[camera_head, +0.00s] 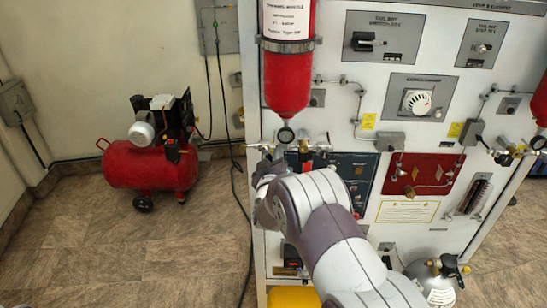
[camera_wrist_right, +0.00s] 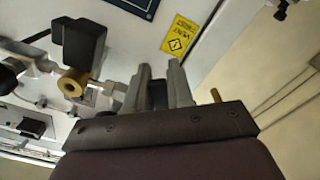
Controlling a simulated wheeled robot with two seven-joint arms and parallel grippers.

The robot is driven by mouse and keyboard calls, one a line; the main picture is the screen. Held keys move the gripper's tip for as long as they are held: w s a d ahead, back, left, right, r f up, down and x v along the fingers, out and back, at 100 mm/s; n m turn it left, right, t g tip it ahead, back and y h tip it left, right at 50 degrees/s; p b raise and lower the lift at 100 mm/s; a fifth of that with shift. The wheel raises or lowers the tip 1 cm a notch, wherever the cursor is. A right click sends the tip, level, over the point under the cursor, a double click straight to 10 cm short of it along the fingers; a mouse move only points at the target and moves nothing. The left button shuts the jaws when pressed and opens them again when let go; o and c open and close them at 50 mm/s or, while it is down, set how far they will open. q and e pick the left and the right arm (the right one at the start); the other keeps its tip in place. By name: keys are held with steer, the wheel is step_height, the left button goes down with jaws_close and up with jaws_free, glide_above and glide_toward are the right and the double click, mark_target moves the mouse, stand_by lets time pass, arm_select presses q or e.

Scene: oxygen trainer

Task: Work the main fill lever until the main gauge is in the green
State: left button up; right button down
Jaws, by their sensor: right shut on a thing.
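My right arm reaches in from the lower right in the head view, and its wrist hides the jaws there. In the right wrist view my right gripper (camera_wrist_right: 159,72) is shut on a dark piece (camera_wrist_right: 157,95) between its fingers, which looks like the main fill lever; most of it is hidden. A round gauge (camera_head: 286,135) hangs under the red cylinder (camera_head: 287,62), just above my wrist. It looks like the main gauge, but its needle and any green band are too small to read. My left gripper is out of view.
A black block (camera_wrist_right: 78,42) with a brass fitting (camera_wrist_right: 73,83) and pipework lie left of the fingers in the wrist view. The white panel (camera_head: 350,105) carries knobs and pipes. A red compressor (camera_head: 150,165) stands on the floor at left, with free floor before it.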

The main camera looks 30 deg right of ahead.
steer(key=shift+f, duration=0.1)
steer(key=shift+w+a+f+m+b, duration=0.2)
steer(key=shift+a+m+b, duration=0.15)
steer(key=shift+m+b, duration=1)
steer(key=shift+w+a+f+m+b, duration=0.25)
steer(key=shift+m+b, duration=0.8)
steer(key=shift+b, duration=0.65)
steer(key=shift+w+a+f+m+b, duration=0.15)
steer(key=shift+a+m+b, duration=0.25)
steer(key=shift+m+b, duration=0.95)
steer(key=shift+r, duration=0.15)
steer(key=c, duration=1.1)
jaws_free()
steer(key=shift+r, duration=0.1)
steer(key=shift+a, duration=0.1)
